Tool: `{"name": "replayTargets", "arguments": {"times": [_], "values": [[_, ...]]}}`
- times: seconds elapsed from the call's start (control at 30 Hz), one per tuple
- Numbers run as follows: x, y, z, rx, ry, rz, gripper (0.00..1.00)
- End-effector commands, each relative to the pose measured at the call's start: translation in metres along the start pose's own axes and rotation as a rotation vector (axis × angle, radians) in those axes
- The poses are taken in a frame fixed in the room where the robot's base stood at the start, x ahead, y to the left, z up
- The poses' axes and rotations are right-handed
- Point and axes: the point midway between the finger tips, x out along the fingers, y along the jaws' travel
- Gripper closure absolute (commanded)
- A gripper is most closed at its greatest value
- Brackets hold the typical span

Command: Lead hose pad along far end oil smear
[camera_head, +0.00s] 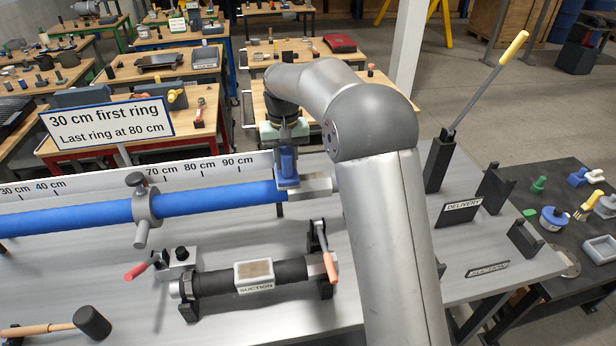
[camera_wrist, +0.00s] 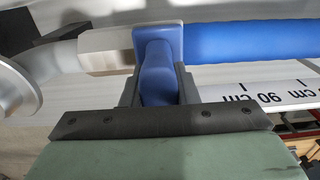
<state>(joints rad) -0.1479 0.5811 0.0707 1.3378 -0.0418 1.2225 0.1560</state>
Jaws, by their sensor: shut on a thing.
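My gripper (camera_head: 287,150) is shut on the blue hose pad (camera_head: 287,168) above the right end of the blue hose (camera_head: 60,216). In the wrist view, the two grey fingers of my gripper (camera_wrist: 158,88) flank the pad's handle (camera_wrist: 157,72). The pad's saddle (camera_wrist: 158,36) sits over the hose where it meets the metal hex fitting (camera_wrist: 107,50). It looks to be touching, though the contact face is hidden. I cannot make out an oil smear in either view; the part under the pad is covered.
A grey clamp ring (camera_head: 145,207) is around the hose left of the pad. A centimetre scale (camera_head: 165,177) runs behind the hose, with a sign (camera_head: 108,122) beyond. A black suction hose (camera_head: 225,280), red-handled clamps and a mallet (camera_head: 92,322) lie in front.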

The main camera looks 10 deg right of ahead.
Motion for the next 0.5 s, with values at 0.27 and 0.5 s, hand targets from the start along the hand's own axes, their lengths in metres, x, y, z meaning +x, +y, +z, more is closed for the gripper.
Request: {"name": "replayTargets", "arguments": {"times": [0.27, 0.5], "values": [[0.0007, -0.0001, -0.0003, 0.0, 0.002, 0.0, 1.0], [0.0043, 0.0, -0.0003, 0.0, 0.002, 0.0, 1.0]]}}
